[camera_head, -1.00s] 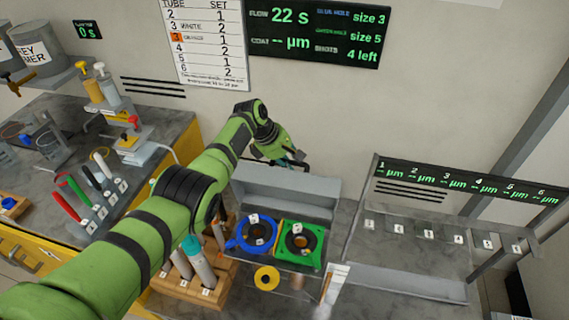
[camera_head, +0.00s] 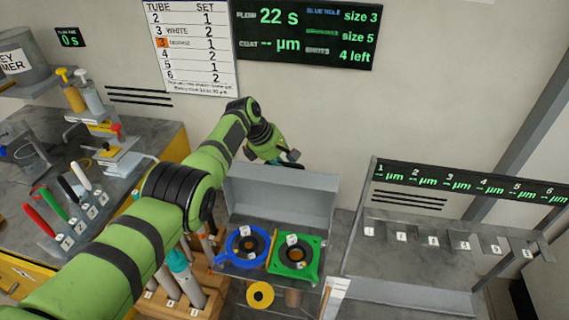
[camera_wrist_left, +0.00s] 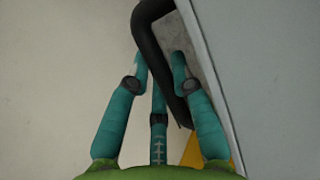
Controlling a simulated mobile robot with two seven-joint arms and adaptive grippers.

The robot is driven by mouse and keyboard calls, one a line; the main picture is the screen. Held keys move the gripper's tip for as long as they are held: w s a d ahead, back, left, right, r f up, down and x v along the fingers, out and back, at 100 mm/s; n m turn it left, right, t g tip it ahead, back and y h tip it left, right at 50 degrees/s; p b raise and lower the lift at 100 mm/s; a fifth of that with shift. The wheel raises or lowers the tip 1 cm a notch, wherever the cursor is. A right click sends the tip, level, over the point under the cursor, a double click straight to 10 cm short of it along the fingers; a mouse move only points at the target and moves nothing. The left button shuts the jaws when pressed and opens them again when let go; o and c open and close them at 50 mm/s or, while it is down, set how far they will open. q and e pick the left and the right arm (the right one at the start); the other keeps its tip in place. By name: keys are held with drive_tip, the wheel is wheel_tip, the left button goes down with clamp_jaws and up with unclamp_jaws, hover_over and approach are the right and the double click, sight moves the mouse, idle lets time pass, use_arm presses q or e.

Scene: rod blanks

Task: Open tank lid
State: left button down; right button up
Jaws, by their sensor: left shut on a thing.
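My left gripper (camera_head: 289,158) is at the lid's top edge. In the left wrist view, the fingers (camera_wrist_left: 160,62) are closed around the dark bent handle (camera_wrist_left: 153,38), beside the pale grey lid panel (camera_wrist_left: 262,70). The head view barely shows the handle behind the gripper. My right gripper is in neither view.
A slotted rack (camera_head: 405,290) stands to the right. The wall is close behind.

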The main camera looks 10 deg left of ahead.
use_arm(q)
drive_tip(key=c, duration=1)
unclamp_jaws()
drive_tip(key=shift+w+f, duration=0.1)
drive_tip(key=shift+f, duration=0.15)
drive_tip(key=shift+c, duration=0.2)
drive_tip(key=shift+w+f, duration=0.2)
drive_tip(key=shift+w, duration=0.05)
drive_tip(key=v, duration=1.2)
drive_tip(key=shift+a, duration=0.15)
